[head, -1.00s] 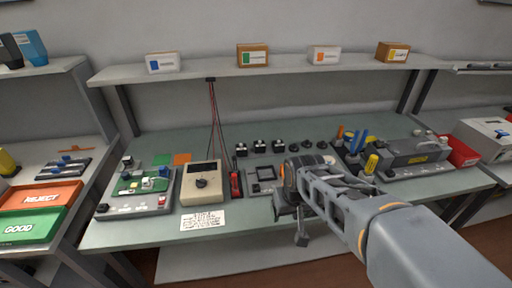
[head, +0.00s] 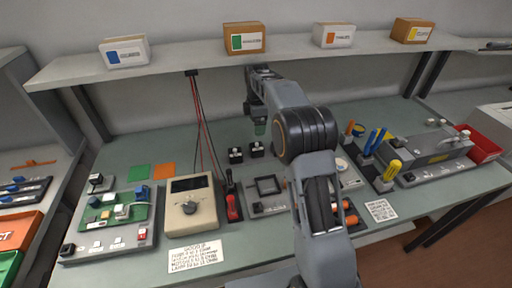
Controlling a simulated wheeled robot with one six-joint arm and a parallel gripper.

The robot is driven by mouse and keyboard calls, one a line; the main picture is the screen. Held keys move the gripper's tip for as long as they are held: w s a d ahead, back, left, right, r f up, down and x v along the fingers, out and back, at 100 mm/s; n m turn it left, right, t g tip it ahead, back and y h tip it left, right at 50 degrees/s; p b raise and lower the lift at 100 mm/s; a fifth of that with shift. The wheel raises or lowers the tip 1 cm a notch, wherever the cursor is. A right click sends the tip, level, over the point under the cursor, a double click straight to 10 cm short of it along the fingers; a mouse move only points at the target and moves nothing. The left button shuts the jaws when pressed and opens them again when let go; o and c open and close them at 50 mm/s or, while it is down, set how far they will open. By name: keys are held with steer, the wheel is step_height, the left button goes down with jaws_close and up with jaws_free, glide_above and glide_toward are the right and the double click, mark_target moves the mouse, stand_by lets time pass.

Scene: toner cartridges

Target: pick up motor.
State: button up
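Two small black blocks with pale tops, which look like the motors, stand side by side at the back middle of the bench: the left motor (head: 236,155) and the right motor (head: 256,149). My gripper (head: 259,127) points down just above and behind the right motor, and seems apart from it. The fingers are small and dark here, so their opening cannot be made out. A third such block from the earlier frame is not visible; my arm covers that area.
A beige meter (head: 191,206), a circuit-board fixture (head: 110,222) and a grey square-frame fixture (head: 268,188) stand in front. Yellow- and blue-handled tools (head: 376,141) and a grey machine (head: 430,152) are right. A shelf (head: 180,65) with several boxes runs behind.

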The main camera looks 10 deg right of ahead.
mark_target(257, 146)
step_height(257, 146, down, 8)
steer(key=shift+a+r, duration=0.1)
steer(key=shift+r, duration=0.1)
steer(key=shift+f+p, duration=0.5)
steer(key=shift+f, duration=2.55)
steer(key=c, duration=1)
